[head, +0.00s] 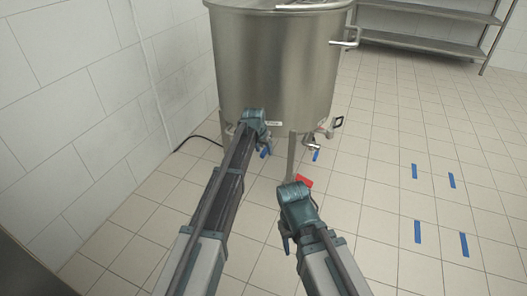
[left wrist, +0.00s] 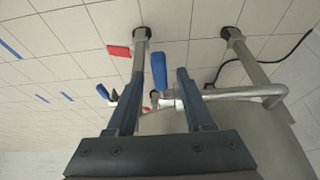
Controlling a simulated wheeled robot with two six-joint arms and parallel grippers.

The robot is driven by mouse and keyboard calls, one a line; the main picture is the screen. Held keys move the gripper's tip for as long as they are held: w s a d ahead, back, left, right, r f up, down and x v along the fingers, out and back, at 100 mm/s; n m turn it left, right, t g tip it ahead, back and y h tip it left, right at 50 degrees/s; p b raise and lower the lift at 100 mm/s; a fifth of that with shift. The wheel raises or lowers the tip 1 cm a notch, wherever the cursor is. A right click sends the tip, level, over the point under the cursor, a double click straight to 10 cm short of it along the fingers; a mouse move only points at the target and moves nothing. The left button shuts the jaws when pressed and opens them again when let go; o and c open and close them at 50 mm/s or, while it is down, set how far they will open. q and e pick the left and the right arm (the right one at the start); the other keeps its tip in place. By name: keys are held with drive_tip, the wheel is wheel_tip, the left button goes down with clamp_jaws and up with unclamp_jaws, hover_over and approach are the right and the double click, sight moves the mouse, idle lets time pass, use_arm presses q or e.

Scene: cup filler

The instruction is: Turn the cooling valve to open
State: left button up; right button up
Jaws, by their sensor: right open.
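A steel tank (head: 275,70) on legs stands at the top middle of the head view. A blue valve lever (head: 264,153) hangs under its lower edge; it also shows in the left wrist view (left wrist: 159,72), with a pipe (left wrist: 235,94) beside it. Which lever is the cooling valve is not readable. My left gripper (left wrist: 160,80) is open, with the blue lever between or just beyond its fingertips; contact cannot be told. In the head view, my left gripper (head: 256,130) hides part of the tank's base. My right gripper (head: 295,208) is open and low, before the tank.
A red object (head: 304,180) shows near a tank leg. A black cable (head: 196,139) runs to the left wall. Open tiled floor with blue marks (head: 418,231) lies right.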

use_arm(q)
clamp_jaws()
idle(1.3)
